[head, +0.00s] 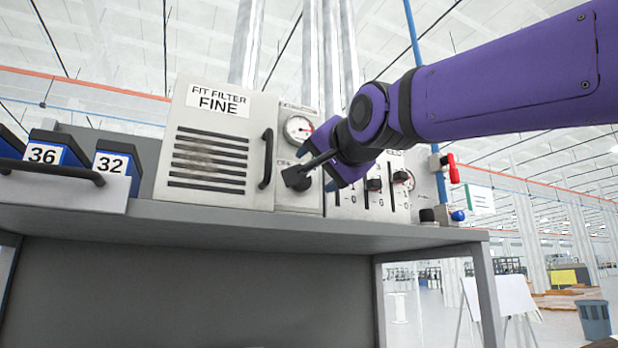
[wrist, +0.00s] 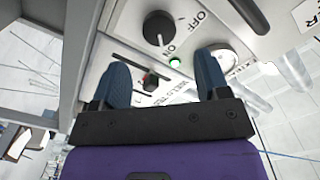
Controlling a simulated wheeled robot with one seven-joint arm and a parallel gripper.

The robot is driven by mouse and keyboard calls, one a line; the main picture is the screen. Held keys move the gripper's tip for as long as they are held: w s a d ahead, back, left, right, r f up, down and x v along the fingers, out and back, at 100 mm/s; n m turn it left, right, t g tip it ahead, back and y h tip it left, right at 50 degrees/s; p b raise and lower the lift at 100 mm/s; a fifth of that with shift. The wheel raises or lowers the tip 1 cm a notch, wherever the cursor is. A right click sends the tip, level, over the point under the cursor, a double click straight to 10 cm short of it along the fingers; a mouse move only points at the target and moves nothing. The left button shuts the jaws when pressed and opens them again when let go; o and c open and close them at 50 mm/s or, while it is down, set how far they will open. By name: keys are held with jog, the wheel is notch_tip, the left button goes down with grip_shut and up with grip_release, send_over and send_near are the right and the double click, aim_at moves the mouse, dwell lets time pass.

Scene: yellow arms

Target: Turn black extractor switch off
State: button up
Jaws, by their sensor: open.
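The black extractor switch (wrist: 158,27) is a round knob on a pale panel in the wrist view. The words OFF and ON are printed beside it, and a green light (wrist: 174,62) glows near ON. In the head view the black knob (head: 295,179) sits right of the filter door, partly covered by my gripper (head: 322,170). My gripper is open and empty, with its blue fingers (wrist: 163,72) spread apart. The knob shows beyond the fingertips in the wrist view, not between them.
A FIT FILTER FINE door (head: 210,145) with a black handle (head: 267,158) is left of the knob. A gauge (head: 299,128) is above it, and sliding switches (head: 374,186) are right. The grey shelf (head: 240,225) runs below. Numbered boxes (head: 110,164) stand at left.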

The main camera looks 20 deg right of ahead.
jog(key=w, duration=0.7)
jog(key=shift+s, duration=0.1)
jog(key=shift+c, duration=0.3)
jog(key=c, duration=0.9)
